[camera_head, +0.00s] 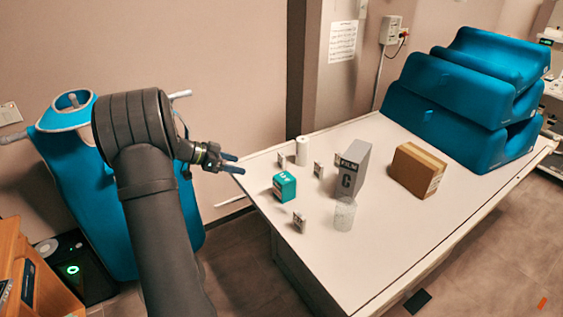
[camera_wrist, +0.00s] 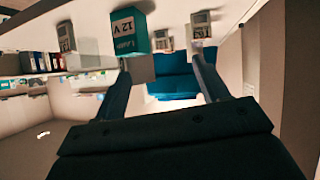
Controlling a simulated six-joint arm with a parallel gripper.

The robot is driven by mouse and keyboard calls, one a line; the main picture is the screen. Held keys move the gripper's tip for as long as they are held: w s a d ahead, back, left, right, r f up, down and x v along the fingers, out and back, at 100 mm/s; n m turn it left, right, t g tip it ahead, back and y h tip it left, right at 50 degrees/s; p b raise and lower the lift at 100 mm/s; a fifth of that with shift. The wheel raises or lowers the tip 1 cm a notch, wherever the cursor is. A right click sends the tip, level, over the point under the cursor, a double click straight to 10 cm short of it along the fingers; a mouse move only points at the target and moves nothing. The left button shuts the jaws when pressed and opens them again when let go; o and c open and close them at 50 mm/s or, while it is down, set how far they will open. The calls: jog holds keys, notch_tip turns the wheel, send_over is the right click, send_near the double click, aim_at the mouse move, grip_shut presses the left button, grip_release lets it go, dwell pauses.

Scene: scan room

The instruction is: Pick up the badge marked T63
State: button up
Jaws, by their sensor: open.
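Three small grey badges stand on the white table in the head view: one at the back left (camera_head: 281,160), one in the middle (camera_head: 318,170) and one at the front (camera_head: 299,222). Three badges also show in the wrist view, at left (camera_wrist: 66,37), centre (camera_wrist: 162,41) and right (camera_wrist: 201,26). Their labels are too small or blurred to read surely, so I cannot tell which is T63. My gripper (camera_head: 235,163) is open and empty at the table's left edge, left of the badges. Its spread fingers show in the wrist view (camera_wrist: 160,58).
A teal box (camera_head: 285,186) stands among the badges; a white cylinder (camera_head: 301,150) is behind. A grey film box (camera_head: 352,170), a clear cup (camera_head: 344,214) and a cardboard box (camera_head: 417,170) stand to the right. Blue cushions (camera_head: 460,110) fill the back right. The table's front right is bare.

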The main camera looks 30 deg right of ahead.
jog(key=w+d+r+y, duration=0.3)
jog(key=d+y, duration=0.1)
jog(key=d, duration=0.5)
jog(key=t+y, duration=0.2)
jog(key=y, duration=0.1)
send_near(280, 156)
jog(key=x, duration=0.6)
jog(key=shift+d, duration=0.45)
jog(key=shift+a+x, duration=0.2)
jog(key=shift+x, duration=1.2)
jog(key=shift+a+x, duration=0.2)
jog(key=shift+x, duration=1.2)
jog(key=shift+f, duration=0.15)
jog(key=c, duration=1)
